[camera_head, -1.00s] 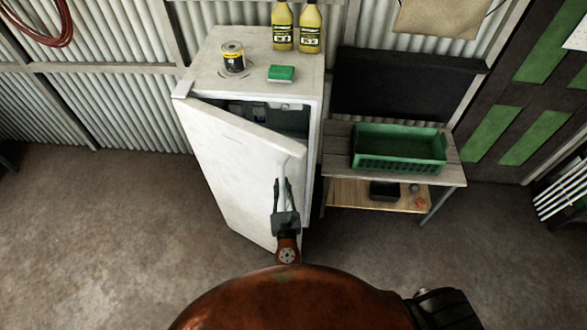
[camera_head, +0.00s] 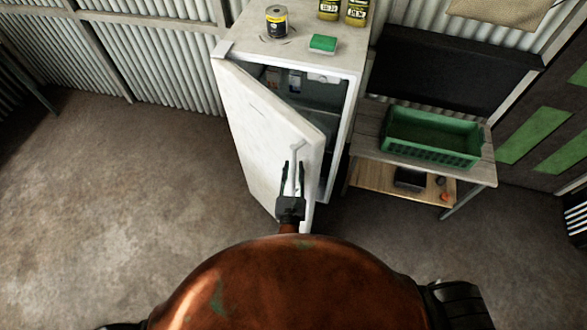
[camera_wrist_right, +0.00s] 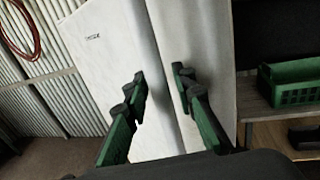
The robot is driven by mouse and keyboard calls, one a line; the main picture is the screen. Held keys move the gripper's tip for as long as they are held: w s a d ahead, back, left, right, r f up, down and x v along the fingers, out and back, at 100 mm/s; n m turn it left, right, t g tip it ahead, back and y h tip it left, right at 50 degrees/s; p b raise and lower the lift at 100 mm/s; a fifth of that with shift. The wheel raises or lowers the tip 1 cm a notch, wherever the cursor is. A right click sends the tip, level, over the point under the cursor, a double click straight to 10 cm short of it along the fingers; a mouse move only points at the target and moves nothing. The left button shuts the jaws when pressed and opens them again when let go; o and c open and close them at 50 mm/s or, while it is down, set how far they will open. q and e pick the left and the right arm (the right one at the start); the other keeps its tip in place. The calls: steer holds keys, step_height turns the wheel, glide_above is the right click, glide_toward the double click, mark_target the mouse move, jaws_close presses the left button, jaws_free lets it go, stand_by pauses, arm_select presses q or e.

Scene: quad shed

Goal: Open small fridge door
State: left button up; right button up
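The small white fridge (camera_head: 345,95) stands against the back wall with its door (camera_head: 255,130) ajar, swung out to the left. A gap shows the dark inside and its shelves. A pale vertical handle (camera_head: 298,155) runs along the door's free edge. My right gripper (camera_head: 292,170) is at this handle, with one finger on either side. In the right wrist view my right gripper (camera_wrist_right: 160,80) has its fingers apart around the handle strip, near the white door (camera_wrist_right: 105,60). Firm contact cannot be made out. My left gripper is not in view.
A can (camera_head: 277,20), a green sponge (camera_head: 323,43) and two yellow bottles (camera_head: 357,12) stand on the fridge top. A small table (camera_head: 475,168) with a green crate (camera_head: 435,155) stands close on the right. The floor left of the door is clear.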

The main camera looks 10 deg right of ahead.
steer(key=shift+o, duration=0.9)
steer(key=shift+s, duration=0.15)
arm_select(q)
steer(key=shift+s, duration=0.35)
arm_select(e)
steer(key=s+a, duration=0.1)
steer(key=s, duration=0.6)
steer(key=shift+a, duration=0.2)
steer(key=shift+c, duration=0.2)
